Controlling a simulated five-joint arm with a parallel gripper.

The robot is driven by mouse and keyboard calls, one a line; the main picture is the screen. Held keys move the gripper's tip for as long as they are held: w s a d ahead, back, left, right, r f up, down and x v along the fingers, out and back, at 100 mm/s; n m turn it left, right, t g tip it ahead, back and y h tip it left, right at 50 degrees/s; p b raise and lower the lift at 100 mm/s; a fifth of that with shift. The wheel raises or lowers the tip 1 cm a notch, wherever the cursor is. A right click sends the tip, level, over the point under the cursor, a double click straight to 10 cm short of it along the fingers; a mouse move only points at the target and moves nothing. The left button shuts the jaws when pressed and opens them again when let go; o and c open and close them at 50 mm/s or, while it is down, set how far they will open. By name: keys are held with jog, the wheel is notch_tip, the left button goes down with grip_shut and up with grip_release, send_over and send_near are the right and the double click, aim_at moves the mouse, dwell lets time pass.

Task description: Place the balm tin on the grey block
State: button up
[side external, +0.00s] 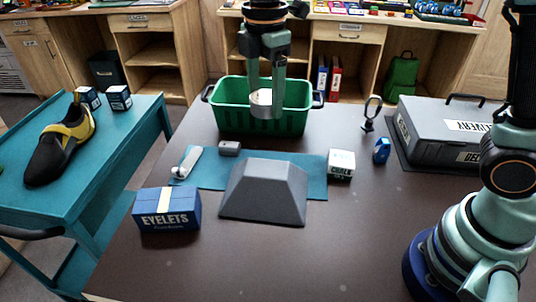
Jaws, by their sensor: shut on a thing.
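My gripper (264,104) points down in front of the green basket, at the upper middle of the view. Its fingers are shut on a pale round tin, the balm tin (262,99), held up off the table. A large grey block (264,188) with sloping sides and a flat top stands on the table, nearer the camera than my gripper. A much smaller grey block-like piece (229,149) lies behind it on the teal mat. I cannot tell for certain which one the task means. The tin is apart from both.
The green basket (228,118) stands behind the teal mat (316,184). A white tube (187,162), a white box (341,164), a blue item (381,151) and a blue eyelets box (167,210) surround the large block. A grey case (430,125) is at right. The front table is clear.

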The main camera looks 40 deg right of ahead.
aim_at(266, 168)
notch_tip(266, 168, down, 14)
jog(key=shift+f, duration=0.15)
dwell(0.3)
jog(key=shift+f, duration=0.2)
jog(key=o, duration=1.4)
